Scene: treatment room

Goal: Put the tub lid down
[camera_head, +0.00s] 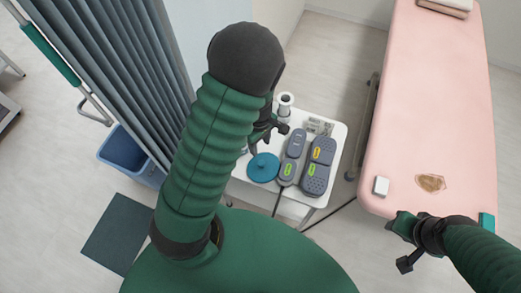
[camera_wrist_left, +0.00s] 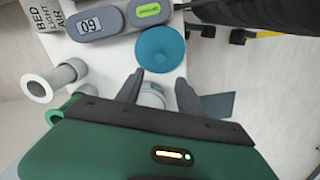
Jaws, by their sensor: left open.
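The round blue tub lid (camera_head: 263,167) lies on the white cart top (camera_head: 238,190), beside the grey handsets; it also shows in the left wrist view (camera_wrist_left: 160,48). My left gripper (camera_head: 262,132) is over the cart, partly hidden behind my own arm. In the left wrist view its two fingers (camera_wrist_left: 160,90) are apart, with nothing held between them. A pale round tub (camera_wrist_left: 152,95) shows beyond and between the fingers; the lid is apart from them. My right gripper (camera_head: 402,243) is by the near end of the pink bed, its jaw opening unclear.
Two grey handsets (camera_head: 319,165) (camera_head: 291,158) lie right of the lid. A white spool-shaped item (camera_head: 285,101) stands at the cart's back. The pink bed (camera_head: 425,110) is to the right, a blue bin (camera_head: 130,152) and grey curtain (camera_head: 125,65) to the left.

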